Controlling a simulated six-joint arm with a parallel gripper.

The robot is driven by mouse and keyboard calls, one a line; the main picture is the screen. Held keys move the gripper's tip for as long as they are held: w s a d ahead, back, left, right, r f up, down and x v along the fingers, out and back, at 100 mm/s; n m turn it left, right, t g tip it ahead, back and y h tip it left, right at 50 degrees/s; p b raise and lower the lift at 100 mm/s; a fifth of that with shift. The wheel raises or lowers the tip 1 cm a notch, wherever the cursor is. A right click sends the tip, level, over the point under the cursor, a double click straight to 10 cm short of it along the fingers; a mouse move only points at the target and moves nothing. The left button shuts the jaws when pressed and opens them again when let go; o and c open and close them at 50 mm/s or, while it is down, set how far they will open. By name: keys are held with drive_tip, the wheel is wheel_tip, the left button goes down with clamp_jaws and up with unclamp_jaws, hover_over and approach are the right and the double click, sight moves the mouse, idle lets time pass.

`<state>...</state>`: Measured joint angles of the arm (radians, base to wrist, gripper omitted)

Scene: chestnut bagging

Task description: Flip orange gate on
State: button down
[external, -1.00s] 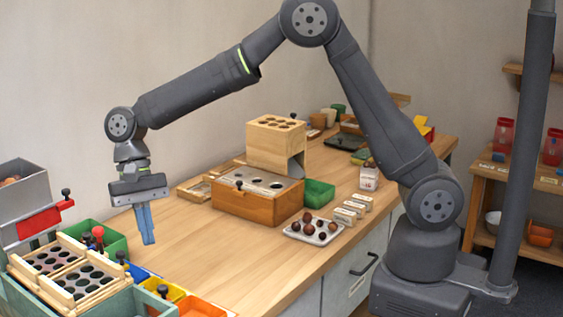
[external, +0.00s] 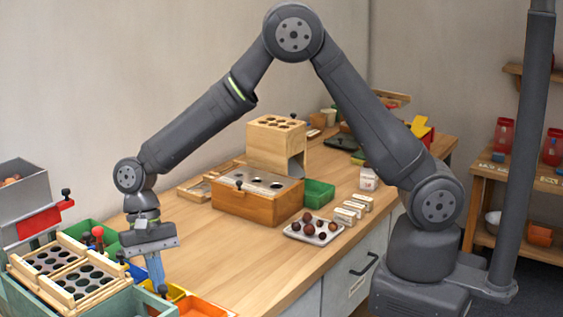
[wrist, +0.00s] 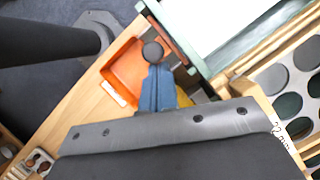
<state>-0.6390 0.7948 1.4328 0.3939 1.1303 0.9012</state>
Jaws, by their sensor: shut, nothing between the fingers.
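The sorting box with round-holed trays (external: 75,275) stands at the lower left. A black ball knob (external: 162,290) stands at its front right end, by the orange bin (external: 203,307); I take it as the orange gate's handle. My gripper (external: 160,284) points down with blue fingers shut and empty, its tips right by this knob. In the wrist view, the knob (wrist: 152,52) shows just beyond the fingertips (wrist: 157,72), with the orange bin (wrist: 125,70) behind it. I cannot tell whether fingers and knob touch. The gate itself is hidden.
A yellow bin (external: 176,292) lies beside the orange one. A tray of chestnuts (external: 314,230) and a wooden box (external: 257,205) stand farther right. The table's middle is clear.

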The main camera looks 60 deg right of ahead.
drive_tip(key=shift+r, duration=0.1)
wheel_tip(320, 180, up, 4)
drive_tip(key=shift+f, duration=0.2)
drive_tip(key=shift+r, duration=0.1)
drive_tip(key=v, duration=1)
drive_tip(key=shift+f, duration=0.2)
approach(170, 276)
wheel_tip(170, 276, down, 4)
drive_tip(key=r, duration=0.1)
drive_tip(key=w+d+r, duration=0.1)
drive_tip(key=w+r, duration=0.1)
drive_tip(key=shift+w+d+r, duration=0.25)
drive_tip(key=shift+d+r, duration=0.15)
